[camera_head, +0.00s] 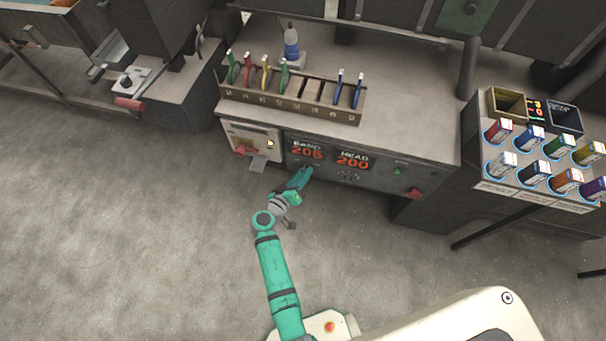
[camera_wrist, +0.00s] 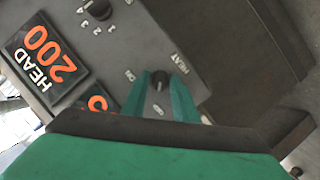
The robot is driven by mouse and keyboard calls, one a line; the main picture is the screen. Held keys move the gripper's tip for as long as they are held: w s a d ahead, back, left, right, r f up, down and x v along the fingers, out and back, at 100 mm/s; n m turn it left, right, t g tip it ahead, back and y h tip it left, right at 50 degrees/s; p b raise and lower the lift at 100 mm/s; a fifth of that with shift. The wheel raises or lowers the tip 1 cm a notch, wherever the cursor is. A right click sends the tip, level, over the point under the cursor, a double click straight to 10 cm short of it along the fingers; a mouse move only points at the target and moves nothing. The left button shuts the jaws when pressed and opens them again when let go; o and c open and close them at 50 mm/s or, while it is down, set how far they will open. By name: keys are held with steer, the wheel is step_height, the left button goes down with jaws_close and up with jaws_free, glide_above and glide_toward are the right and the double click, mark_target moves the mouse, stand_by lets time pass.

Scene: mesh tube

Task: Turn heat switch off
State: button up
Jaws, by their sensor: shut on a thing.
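The heat switch (camera_wrist: 160,79) is a small dark knob on a grey panel in the wrist view. HEAT, ON and OFF labels are printed around it. The two green fingers of my gripper (camera_wrist: 159,86) stand on either side of the knob and are shut on it. Which label the knob points to is hard to tell. In the head view my gripper (camera_head: 303,175) is at the front face of the machine (camera_head: 385,187), just below the BAND display, and it hides the switch there.
The BAND display (camera_head: 306,151) reads 205 and the HEAD display (camera_head: 351,160) reads 200. Another knob (camera_wrist: 98,9) with numbers is near the wrist view's top. A tool rack (camera_head: 290,103) stands on the machine, and a rack of coloured boxes (camera_head: 535,150) stands at right.

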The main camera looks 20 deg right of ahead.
steer(key=shift+s+f, duration=0.2)
stand_by(0.5)
steer(key=o, duration=0.7)
steer(key=shift+w+r, duration=0.1)
steer(key=shift+n, duration=0.3)
steer(key=v, duration=1.1)
